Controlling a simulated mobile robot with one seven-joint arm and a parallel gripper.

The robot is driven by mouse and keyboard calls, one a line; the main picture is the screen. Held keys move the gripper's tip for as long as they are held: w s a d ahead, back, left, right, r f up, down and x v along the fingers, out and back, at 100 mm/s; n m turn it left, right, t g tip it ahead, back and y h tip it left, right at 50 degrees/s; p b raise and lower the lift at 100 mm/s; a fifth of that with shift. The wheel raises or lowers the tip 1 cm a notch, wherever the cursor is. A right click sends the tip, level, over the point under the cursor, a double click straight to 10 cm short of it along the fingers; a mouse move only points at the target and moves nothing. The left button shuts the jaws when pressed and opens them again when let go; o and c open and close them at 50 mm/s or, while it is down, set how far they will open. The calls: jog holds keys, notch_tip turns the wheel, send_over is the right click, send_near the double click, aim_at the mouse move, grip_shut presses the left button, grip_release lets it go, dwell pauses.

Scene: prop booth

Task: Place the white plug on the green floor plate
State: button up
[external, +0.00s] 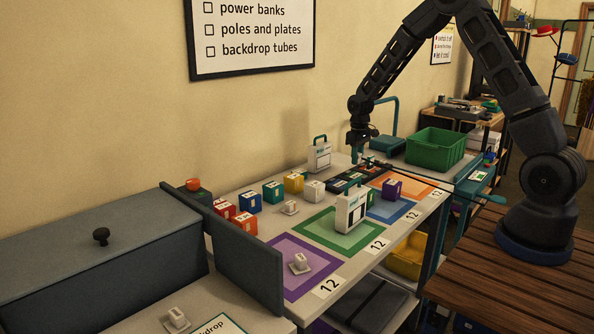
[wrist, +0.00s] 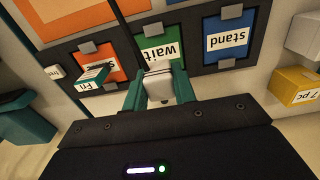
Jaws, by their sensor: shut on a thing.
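My gripper (wrist: 158,88) has its teal fingers shut on a small white piece (wrist: 159,69), which looks like the white plug. It is over the dark tray's green "wait" pocket in the wrist view; I cannot tell whether it touches the tray. In the external view my gripper (external: 362,157) points down at the back of the table, and the held piece is too small to make out. The green floor plate (external: 337,243) lies on the table nearer the camera, between the purple and blue plates.
The dark tray (external: 346,182) also has orange and blue "stand" pockets. The purple plate (external: 277,273) bears a white piece (external: 300,263). Several coloured blocks line the table's back, with a second white power bank (external: 319,156). A green crate (external: 435,149) stands right of my gripper.

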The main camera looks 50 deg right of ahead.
aim_at(356, 176)
jog(key=shift+f, duration=2.35)
jog(key=shift+f, duration=0.1)
jog(key=o, duration=1)
